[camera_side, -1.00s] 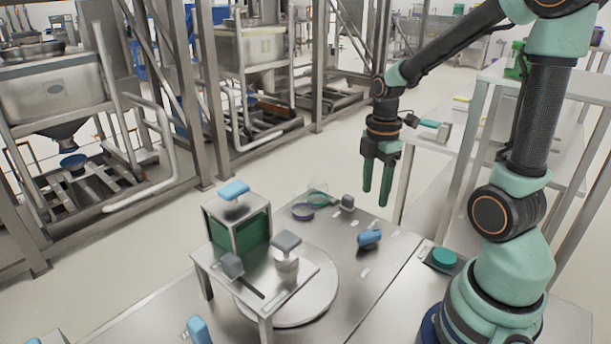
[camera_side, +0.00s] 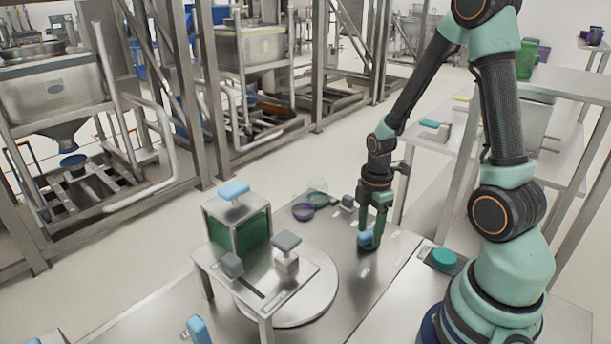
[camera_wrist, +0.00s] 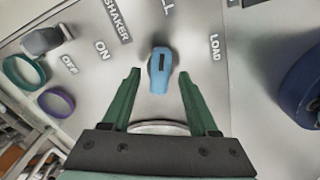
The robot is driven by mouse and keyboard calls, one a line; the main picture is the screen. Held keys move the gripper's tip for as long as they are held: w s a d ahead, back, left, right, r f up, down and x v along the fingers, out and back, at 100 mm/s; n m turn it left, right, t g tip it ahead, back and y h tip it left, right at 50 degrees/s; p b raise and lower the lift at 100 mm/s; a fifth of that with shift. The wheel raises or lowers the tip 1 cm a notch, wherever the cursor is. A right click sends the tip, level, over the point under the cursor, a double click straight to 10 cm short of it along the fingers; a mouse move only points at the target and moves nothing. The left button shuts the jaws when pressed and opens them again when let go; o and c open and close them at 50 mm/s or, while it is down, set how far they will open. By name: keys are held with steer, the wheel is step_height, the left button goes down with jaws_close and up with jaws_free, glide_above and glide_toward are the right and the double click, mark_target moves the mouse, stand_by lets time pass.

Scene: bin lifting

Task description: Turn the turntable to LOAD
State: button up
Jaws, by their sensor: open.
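A blue knob (camera_wrist: 159,78) sits on the steel table, with a dark mark near its upper end in the wrist view. That end faces a label (camera_wrist: 167,8) ending in "LL", cut off at the top edge. The LOAD label (camera_wrist: 215,47) is to the right. My gripper (camera_wrist: 160,73) is open, with one green finger on each side of the knob and visible gaps between. In the side view my gripper (camera_side: 371,243) is down at the blue knob (camera_side: 364,238), partly covering it. The round turntable (camera_side: 325,298) lies under a small steel stand; its edge shows in the wrist view (camera_wrist: 160,128).
A grey knob (camera_wrist: 47,39) beside ON, OFF and SHAKER labels stands left in the wrist view, near green (camera_wrist: 22,72) and purple (camera_wrist: 56,102) rings. The stand (camera_side: 262,291) with grey knobs and a blue-handled green box (camera_side: 238,225) are left of my gripper. A green button (camera_side: 444,258) is at right.

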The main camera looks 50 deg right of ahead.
jaws_close()
steer(key=m, duration=1.2)
steer(key=shift+m, duration=0.4)
stand_by(0.5)
jaws_free()
